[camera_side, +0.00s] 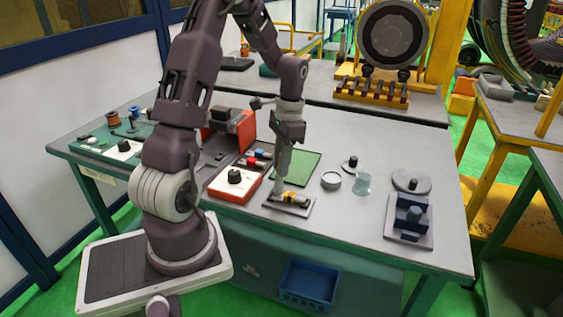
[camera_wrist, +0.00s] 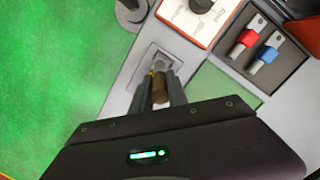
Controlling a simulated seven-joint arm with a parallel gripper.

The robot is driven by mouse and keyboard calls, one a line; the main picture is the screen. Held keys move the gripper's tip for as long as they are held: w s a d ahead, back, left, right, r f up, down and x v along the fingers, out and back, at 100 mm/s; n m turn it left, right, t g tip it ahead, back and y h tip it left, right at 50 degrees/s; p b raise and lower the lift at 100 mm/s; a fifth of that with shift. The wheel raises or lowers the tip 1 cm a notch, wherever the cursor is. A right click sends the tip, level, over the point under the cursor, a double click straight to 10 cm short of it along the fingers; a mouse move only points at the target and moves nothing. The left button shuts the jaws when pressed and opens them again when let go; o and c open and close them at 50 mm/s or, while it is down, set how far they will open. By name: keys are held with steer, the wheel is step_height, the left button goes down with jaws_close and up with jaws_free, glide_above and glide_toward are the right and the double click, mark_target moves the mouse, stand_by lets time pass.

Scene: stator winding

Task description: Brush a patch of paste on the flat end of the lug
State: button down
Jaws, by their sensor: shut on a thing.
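My gripper (camera_side: 279,190) points down at a small grey plate (camera_side: 272,205) near the table's front edge. A short brown, yellow and pale rod, which looks like the brush (camera_side: 293,198), lies low over this plate. In the wrist view my gripper (camera_wrist: 160,98) is shut on its brown part (camera_wrist: 159,90), with a bit of yellow beside it. The fingers hide much of it, and I cannot tell whether it still touches the plate. Two metal-ended pieces, one with a red sleeve (camera_wrist: 249,37) and one blue (camera_wrist: 268,55), lie in a dark tray; they look like lugs. No paste patch is discernible.
A red-edged box with a black knob (camera_side: 235,178) stands left of the plate. A green mat (camera_side: 298,166) lies behind it. A round pale dish (camera_side: 331,180), a clear cup (camera_side: 363,183) and a grey block fixture (camera_side: 408,220) stand to the right. Bare tabletop lies between them.

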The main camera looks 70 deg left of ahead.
steer(key=shift+f, duration=0.3)
steer(key=shift+w+a, duration=0.15)
stand_by(0.4)
steer(key=shift+s+d, duration=0.25)
steer(key=shift+w+a, duration=0.1)
steer(key=shift+w+a, duration=0.15)
steer(key=shift+s+d, duration=0.25)
steer(key=shift+s, duration=0.05)
stand_by(0.8)
steer(key=shift+w+a, duration=0.15)
